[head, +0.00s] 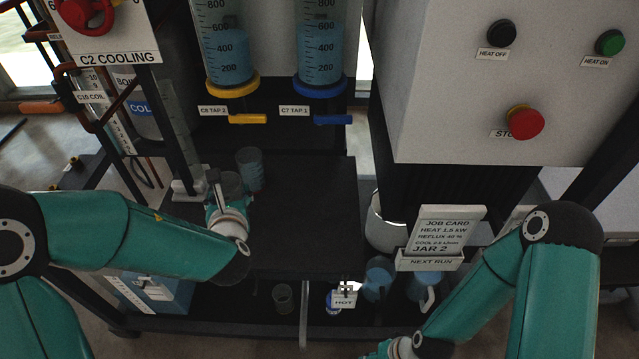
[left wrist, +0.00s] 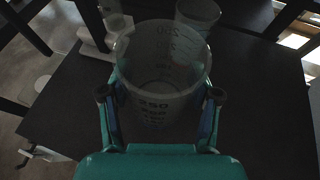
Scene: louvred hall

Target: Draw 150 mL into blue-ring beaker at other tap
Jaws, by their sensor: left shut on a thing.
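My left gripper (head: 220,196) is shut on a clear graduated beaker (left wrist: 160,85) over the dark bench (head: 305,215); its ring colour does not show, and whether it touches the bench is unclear. The held beaker is partly hidden in the head view (head: 231,184). A second beaker (head: 250,168) stands just beyond it, also seen in the left wrist view (left wrist: 198,14). The tap with a yellow handle (head: 248,119) is labelled TAP 2; the tap with a blue handle (head: 332,120) is labelled TAP 1. My right gripper (head: 388,350) is at the bottom edge, mostly cut off.
Two graduated columns with blue liquid, one yellow-ringed (head: 232,82) and one blue-ringed (head: 320,86), hang above the bench. A job card (head: 446,232) stands at the right. A glass (head: 283,298) and blue-filled vessels (head: 379,278) sit on the lower shelf. The bench's middle is clear.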

